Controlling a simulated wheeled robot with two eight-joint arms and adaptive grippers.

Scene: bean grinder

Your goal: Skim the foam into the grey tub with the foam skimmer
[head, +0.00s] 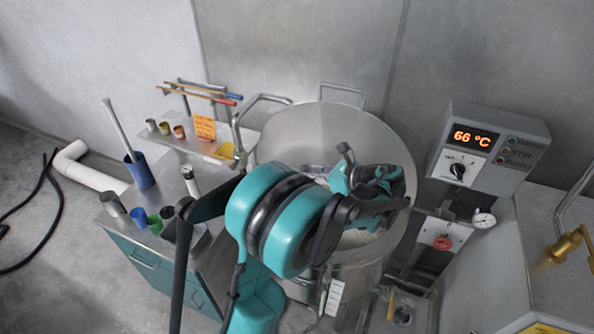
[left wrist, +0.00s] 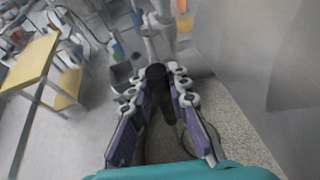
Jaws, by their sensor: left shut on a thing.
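My left arm reaches over the big steel kettle (head: 285,125), and my left gripper (head: 372,188) is above its opening. In the left wrist view the gripper (left wrist: 157,85) is shut on a black handle (left wrist: 155,74), apparently that of the foam skimmer. The skimmer's head is not clearly visible. A pale patch inside the kettle, possibly foam (head: 355,238), shows below the gripper; my arm hides much of the inside. A grey open box (head: 402,308) at the bottom right may be the grey tub; I cannot tell for sure. My right gripper is not in view.
A control box (head: 496,148) reading 66 °C stands right of the kettle, with a gauge (head: 484,219) below. A steel bench (head: 115,214) at left holds several cups and a blue container (head: 139,172). A brass fitting (head: 565,245) juts in at right.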

